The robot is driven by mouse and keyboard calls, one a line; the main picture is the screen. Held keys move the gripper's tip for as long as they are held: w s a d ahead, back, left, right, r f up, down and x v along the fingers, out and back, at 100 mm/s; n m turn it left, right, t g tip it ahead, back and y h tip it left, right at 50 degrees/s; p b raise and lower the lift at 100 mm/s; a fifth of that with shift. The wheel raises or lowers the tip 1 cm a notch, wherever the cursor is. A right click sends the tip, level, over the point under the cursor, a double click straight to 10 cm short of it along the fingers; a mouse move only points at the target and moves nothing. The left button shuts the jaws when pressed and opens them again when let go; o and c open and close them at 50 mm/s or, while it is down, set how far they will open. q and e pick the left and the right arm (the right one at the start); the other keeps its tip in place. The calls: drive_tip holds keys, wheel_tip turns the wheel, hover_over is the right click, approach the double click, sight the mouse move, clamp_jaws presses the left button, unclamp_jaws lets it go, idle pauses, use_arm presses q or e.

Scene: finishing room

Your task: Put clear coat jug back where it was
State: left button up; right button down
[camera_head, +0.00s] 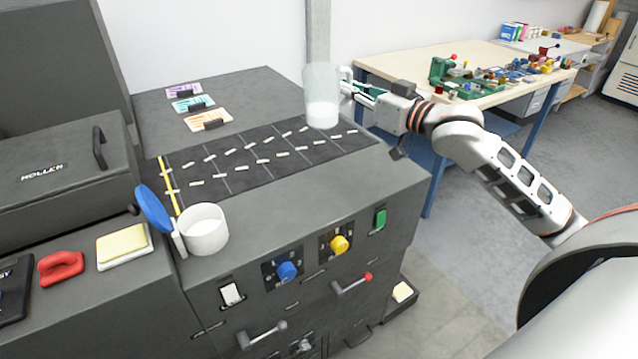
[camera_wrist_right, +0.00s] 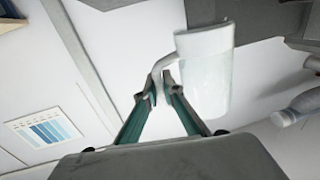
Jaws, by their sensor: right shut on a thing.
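The clear coat jug (camera_head: 322,95) is a translucent jug with whitish liquid in its lower part. It is upright in the head view, over the far right part of the black marked mat (camera_head: 245,178). I cannot tell whether its base touches the mat or hangs above it. My right gripper (camera_head: 352,88) is shut on the jug's handle, coming from the right. In the right wrist view the jug (camera_wrist_right: 207,75) appears upside down, with its handle between the green fingers (camera_wrist_right: 161,84). My left gripper is not in view.
Several coloured cards (camera_head: 192,104) lie behind the mat. A post (camera_head: 318,32) rises behind the jug. A workbench (camera_head: 430,62) with small parts stands at the right.

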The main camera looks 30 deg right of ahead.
wheel_tip(320, 180, down, 19)
drive_tip(key=shift+r, duration=0.15)
drive_tip(key=shift+f, duration=0.45)
drive_tip(key=c, duration=2.6)
unclamp_jaws()
drive_tip(key=shift+f, duration=0.15)
drive_tip(key=o, duration=0.4)
